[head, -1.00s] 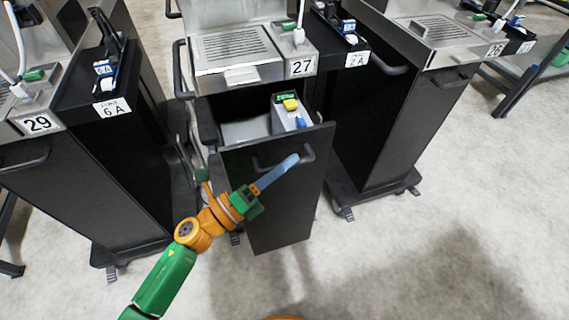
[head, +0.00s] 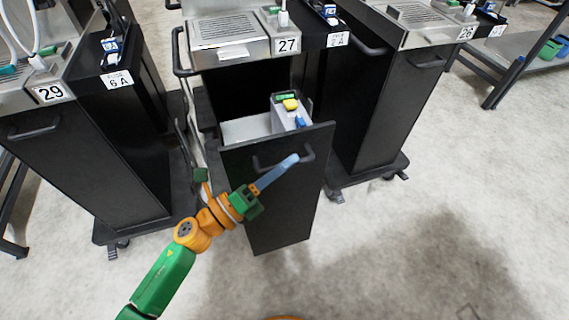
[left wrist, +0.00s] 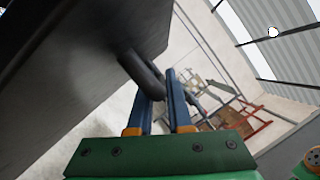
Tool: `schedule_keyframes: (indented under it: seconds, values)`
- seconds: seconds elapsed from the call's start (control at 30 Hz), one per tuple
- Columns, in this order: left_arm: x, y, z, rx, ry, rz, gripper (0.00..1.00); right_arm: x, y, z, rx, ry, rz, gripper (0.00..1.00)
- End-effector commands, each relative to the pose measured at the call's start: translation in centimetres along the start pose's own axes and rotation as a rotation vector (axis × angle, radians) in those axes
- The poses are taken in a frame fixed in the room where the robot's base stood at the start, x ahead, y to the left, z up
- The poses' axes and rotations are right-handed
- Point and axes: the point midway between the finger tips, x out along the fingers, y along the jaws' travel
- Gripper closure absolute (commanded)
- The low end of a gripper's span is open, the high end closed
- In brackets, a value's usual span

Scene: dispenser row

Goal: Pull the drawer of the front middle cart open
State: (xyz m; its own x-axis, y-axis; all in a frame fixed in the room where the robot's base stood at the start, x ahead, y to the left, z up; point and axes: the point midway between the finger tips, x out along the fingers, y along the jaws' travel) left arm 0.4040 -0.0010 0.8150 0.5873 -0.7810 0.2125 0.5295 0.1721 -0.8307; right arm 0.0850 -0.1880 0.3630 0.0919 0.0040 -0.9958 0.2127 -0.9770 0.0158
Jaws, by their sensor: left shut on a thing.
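The front middle cart (head: 230,52), labelled 27, has its black drawer standing well open toward me. The tall drawer front (head: 280,210) carries a dark bar handle (head: 309,154). My left gripper (head: 291,161) reaches in from the lower left and is shut on this handle. In the left wrist view the handle (left wrist: 140,72) curves from the dark panel to between the two blue fingers (left wrist: 163,85); the exact contact is partly hidden. My right gripper is not in view.
Inside the drawer is a grey box (head: 288,112) with green, yellow and blue items. Cart 29 (head: 50,135) stands at left and cart 26 (head: 405,100) at right, both on casters. The floor (head: 430,250) at front right is clear.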

Motion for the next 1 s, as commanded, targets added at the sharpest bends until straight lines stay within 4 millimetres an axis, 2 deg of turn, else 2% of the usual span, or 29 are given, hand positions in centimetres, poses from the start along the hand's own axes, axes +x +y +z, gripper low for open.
schedule_keyframes:
  seconds: [0.07, 0.1, 0.2, 0.47, 0.57, 0.7, 0.8, 1.0]
  values:
    - [0.0, 0.0, 0.0, 0.0, 0.0, 0.0, 1.0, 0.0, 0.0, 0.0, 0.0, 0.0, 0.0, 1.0]
    - [0.0, 0.0, 0.0, 0.0, 0.0, 0.0, 0.75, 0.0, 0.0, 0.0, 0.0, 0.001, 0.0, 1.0]
    - [0.0, 0.0, 0.0, 0.0, -0.001, 0.0, 0.53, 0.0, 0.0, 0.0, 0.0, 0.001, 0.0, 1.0]
    - [-0.1, 0.0, 0.0, -0.001, -0.001, 0.0, 0.53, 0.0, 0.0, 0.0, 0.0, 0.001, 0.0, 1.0]
    - [-1.3, 0.2, -0.1, -0.002, -0.002, 0.002, 0.53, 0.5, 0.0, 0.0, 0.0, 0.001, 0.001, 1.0]
    - [-4.5, 0.4, -0.2, -0.002, 0.0, 0.005, 0.53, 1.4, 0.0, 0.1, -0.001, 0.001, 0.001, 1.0]
    - [-6.2, 0.3, -0.2, -0.001, 0.0, 0.003, 0.53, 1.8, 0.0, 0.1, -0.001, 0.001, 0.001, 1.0]
    - [-7.1, 0.0, 0.0, 0.0, -0.001, 0.0, 0.53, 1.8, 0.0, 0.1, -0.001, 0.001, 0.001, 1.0]
